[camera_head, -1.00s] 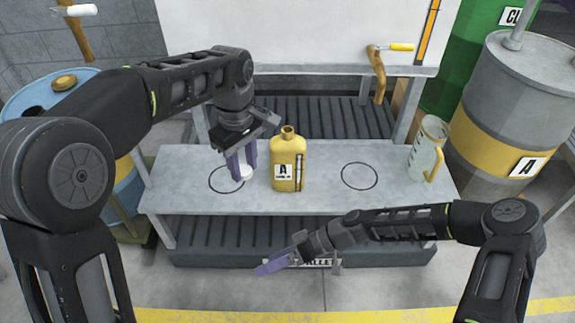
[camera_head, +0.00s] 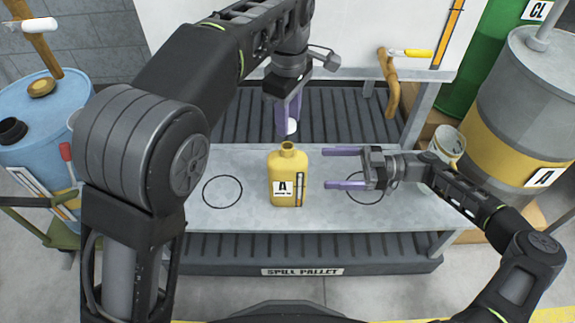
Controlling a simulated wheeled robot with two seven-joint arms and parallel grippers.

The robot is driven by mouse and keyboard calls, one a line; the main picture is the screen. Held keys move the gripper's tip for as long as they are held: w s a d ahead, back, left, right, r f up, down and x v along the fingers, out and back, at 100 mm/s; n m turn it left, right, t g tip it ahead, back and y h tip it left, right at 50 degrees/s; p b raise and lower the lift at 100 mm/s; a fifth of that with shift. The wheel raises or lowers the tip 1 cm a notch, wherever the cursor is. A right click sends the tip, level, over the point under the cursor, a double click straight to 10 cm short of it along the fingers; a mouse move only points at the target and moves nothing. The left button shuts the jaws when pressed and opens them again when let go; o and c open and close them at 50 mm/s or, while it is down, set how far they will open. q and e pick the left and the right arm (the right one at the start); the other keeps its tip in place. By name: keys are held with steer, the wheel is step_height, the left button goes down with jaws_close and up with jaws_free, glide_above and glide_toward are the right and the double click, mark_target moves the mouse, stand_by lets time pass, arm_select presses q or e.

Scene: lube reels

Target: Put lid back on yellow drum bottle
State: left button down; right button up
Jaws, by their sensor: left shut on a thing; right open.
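The yellow bottle (camera_head: 288,178) with an "A" label stands upright on the grey bench, its neck (camera_head: 288,149) open on top. My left gripper (camera_head: 289,118) is shut on a small white lid (camera_head: 291,127) and holds it above and just behind the bottle's neck in the picture. The lid appears apart from the neck. My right gripper (camera_head: 334,168) is open and empty to the right of the bottle, its two purple fingers pointing left towards it. A gap shows between the fingertips and the bottle.
The grey bench (camera_head: 240,215) has two drawn circles, one left of the bottle and one under my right gripper. A measuring jug (camera_head: 447,144) stands at the right end. A blue drum (camera_head: 50,120) is at left, a grey-yellow drum (camera_head: 530,110) at right.

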mark_target(287, 165)
steer(key=shift+w, duration=0.4)
steer(key=a, duration=1.2)
steer(key=shift+c, duration=0.3)
jaws_close()
stand_by(0.7)
